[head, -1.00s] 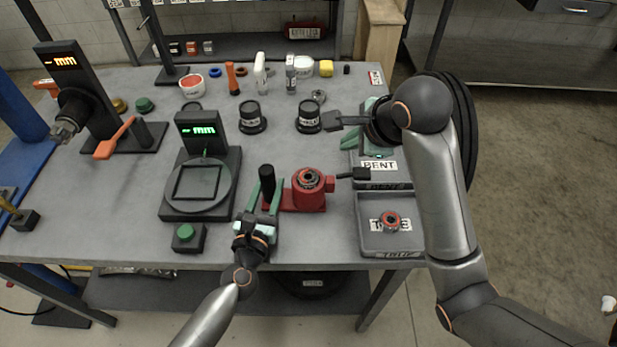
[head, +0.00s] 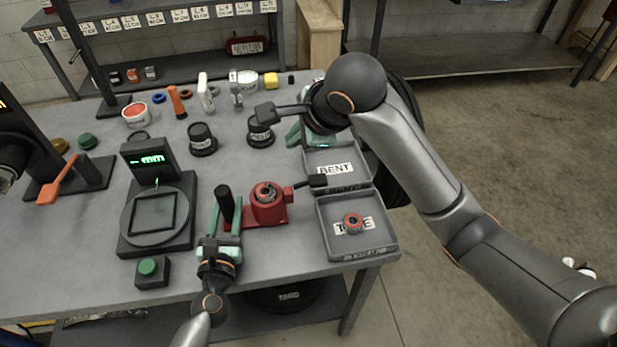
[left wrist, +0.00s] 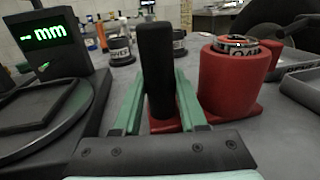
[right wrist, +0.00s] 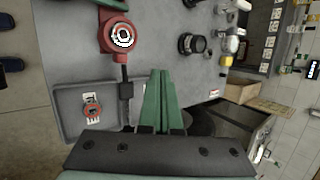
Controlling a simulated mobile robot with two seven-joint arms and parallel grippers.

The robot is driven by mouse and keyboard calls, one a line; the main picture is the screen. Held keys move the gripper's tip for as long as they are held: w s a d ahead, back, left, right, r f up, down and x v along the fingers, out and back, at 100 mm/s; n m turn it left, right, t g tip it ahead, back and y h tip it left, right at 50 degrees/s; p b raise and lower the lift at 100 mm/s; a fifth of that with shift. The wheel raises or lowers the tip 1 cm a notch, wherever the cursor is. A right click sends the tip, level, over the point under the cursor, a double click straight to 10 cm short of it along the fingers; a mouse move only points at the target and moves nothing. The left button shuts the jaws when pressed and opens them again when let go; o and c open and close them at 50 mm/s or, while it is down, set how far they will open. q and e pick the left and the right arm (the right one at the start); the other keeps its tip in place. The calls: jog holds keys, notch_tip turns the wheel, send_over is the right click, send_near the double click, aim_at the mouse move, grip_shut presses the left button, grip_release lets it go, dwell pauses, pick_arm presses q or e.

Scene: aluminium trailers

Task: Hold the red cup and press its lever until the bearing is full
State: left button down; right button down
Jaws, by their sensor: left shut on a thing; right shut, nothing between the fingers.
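The red cup (head: 268,207) stands on its red base on the table, with a metal bearing (head: 265,192) in its top. Its lever, with a black tip (head: 317,181), sticks out to the right. A black upright handle (left wrist: 157,65) rises from the left end of the base. My left gripper (head: 222,212) is shut on this handle, one green finger on each side. My right gripper (right wrist: 160,97) is shut and empty, above the tray area. In the right wrist view, the lever's black tip (right wrist: 126,90) is left of its fingers, apart from them in the picture.
The TRUE tray (head: 381,248) holds a small red-ringed bearing (head: 353,223); the BENT tray (head: 357,182) is behind it. A gauge with a green display (head: 150,159) and a green button (head: 148,267) stand left. Two black pots (head: 202,140) and small bottles are farther back.

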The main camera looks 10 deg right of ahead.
aim_at(310, 179)
notch_tip(310, 179, down, 8)
jog(key=d, duration=0.2)
jog(key=shift+d, duration=0.25)
jog(key=shift+f, duration=0.1)
dwell(1.9)
jog(key=shift+d+f, duration=0.1)
jog(key=shift+f, duration=0.2)
jog(key=shift+s+d+f, duration=0.1)
jog(key=shift+d+f, duration=0.1)
jog(key=shift+f, duration=0.45)
jog(key=shift+s+d+f, duration=0.1)
jog(key=shift+d+f, duration=0.1)
jog(key=shift+f, duration=0.4)
dwell(1.3)
jog(key=shift+r, duration=0.1)
jog(key=shift+w+a+r, duration=0.1)
jog(key=shift+a+r, duration=0.15)
jog(key=shift+r, duration=0.5)
jog(key=shift+a+r, duration=0.2)
jog(key=shift+r, duration=0.5)
jog(key=shift+r, duration=0.1)
jog(key=shift+a+r, duration=0.25)
jog(key=shift+r, duration=0.55)
jog(key=shift+a+r, duration=0.3)
jog(key=shift+r, duration=0.45)
jog(key=shift+a+r, duration=0.25)
jog(key=shift+r, duration=0.55)
